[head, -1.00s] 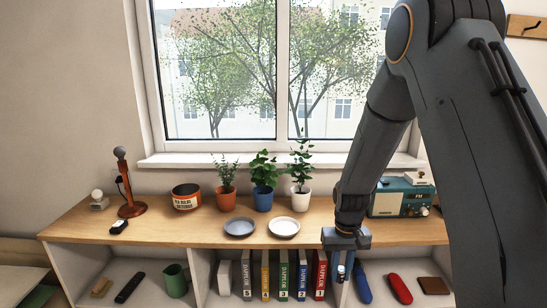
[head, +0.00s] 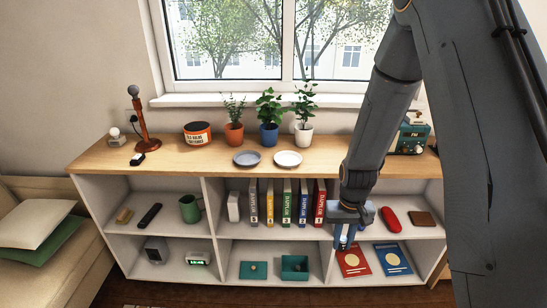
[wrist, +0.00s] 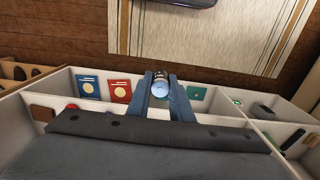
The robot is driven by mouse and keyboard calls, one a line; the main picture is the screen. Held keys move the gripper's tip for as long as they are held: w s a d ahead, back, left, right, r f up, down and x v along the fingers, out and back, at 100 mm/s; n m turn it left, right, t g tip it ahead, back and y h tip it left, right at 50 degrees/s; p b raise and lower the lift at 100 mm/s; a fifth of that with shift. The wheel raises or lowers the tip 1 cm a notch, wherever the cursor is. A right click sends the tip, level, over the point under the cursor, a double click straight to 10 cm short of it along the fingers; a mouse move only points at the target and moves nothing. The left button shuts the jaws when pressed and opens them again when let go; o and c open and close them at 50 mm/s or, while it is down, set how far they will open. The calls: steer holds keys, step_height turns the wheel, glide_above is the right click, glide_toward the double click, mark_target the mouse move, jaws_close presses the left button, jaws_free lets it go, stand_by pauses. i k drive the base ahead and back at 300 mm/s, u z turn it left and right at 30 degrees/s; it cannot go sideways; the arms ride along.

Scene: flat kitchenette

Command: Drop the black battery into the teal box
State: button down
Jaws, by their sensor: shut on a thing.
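My gripper (head: 343,241) is shut on the black battery (wrist: 160,85), whose pale bluish end shows between the fingers in the wrist view. In the head view the battery (head: 342,243) is small and partly hidden by the fingers. The gripper hangs in front of the shelf unit, right of the teal box. The open teal box (head: 294,276) stands on the lower shelf, in the middle compartment. In the wrist view I cannot make out the box; the fingers cover that area.
A flat teal piece with a small yellowish spot (head: 253,270) lies left of the box. A red book (head: 352,262) and a blue book (head: 393,260) lie in the right lower compartment. Upright dividers and the middle shelf board (head: 262,233) bound the box's compartment.

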mark_target(288, 267)
steer(key=k, duration=0.25)
steer(key=u, duration=1.35)
steer(key=i, duration=0.8)
steer(key=z, duration=0.6)
